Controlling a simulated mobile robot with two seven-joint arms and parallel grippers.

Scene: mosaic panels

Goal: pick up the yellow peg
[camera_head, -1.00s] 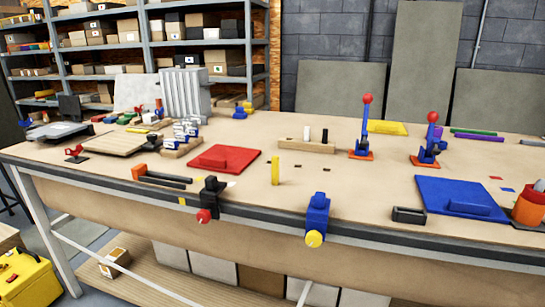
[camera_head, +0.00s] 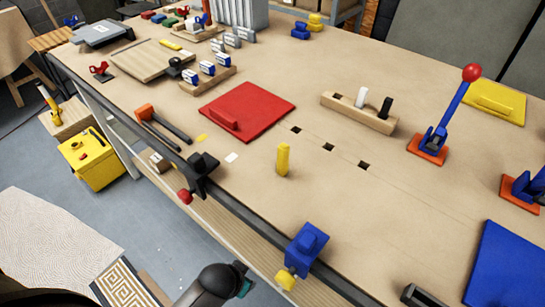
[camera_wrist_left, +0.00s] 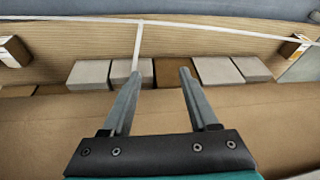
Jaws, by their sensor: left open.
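The yellow peg (camera_head: 283,160) stands upright on the tan workbench top (camera_head: 330,220), near the front edge, in the head view. Small dark square holes (camera_head: 329,147) lie in a row just behind it. My left arm comes in at the bottom of the head view, in front of the bench; its dark and teal end shows there, but its fingertips cannot be made out. In the left wrist view my left gripper (camera_wrist_left: 158,76) has its two grey fingers apart with nothing between them. The peg is not in that view. My right gripper is not in view.
A black clamp (camera_head: 203,172) and a blue clamp (camera_head: 305,248) sit on the bench's front edge, either side of the peg. A red panel (camera_head: 262,101) lies behind left, a wooden block (camera_head: 342,110) behind right. The bench top around the peg is clear.

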